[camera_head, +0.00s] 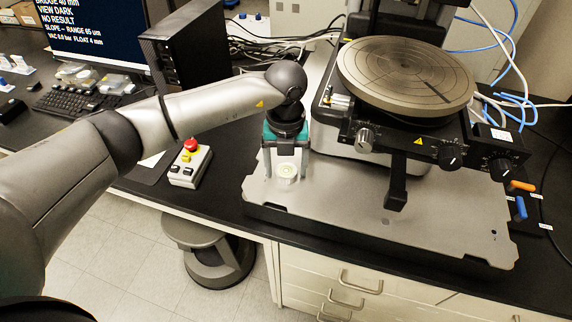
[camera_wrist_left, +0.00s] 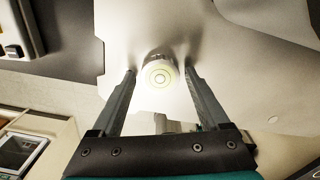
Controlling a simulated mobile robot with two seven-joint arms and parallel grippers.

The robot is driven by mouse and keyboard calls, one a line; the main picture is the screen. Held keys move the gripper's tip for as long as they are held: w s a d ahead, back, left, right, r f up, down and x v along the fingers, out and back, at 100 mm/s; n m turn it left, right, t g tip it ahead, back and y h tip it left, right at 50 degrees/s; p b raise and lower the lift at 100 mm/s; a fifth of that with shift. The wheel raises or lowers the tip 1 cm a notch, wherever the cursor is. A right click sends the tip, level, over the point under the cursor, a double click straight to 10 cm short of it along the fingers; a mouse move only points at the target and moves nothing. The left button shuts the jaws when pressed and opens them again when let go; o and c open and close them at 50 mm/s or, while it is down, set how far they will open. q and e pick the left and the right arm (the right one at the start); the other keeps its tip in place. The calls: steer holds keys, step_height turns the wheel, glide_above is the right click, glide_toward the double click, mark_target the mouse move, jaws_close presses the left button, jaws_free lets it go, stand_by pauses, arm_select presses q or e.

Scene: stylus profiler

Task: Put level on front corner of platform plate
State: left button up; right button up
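The level (camera_head: 287,171) is a small round white disc with a yellow-green centre. It stands on the left part of the grey platform plate (camera_head: 350,205), near its front left corner. My left gripper (camera_head: 286,177) points down over the level, with one finger on each side of it. In the left wrist view the level (camera_wrist_left: 160,75) sits between the fingertips (camera_wrist_left: 160,72), with a visible gap to each finger, so the gripper is open. Whether the fingertips touch the plate (camera_wrist_left: 225,50) cannot be told. My right gripper is not in view.
The round grooved stage (camera_head: 405,75) with its knobs stands over the back of the plate. A black lever (camera_head: 397,185) hangs above the plate's middle. A control box with a red button (camera_head: 190,165) is on the black bench to the left. The plate's front strip is clear.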

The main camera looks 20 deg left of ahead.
mark_target(286, 171)
arm_select(q)
steer(key=shift+o, duration=0.4)
steer(key=shift+r, duration=0.25)
step_height(286, 171, up, 12)
steer(key=shift+f, duration=0.1)
stand_by(0.4)
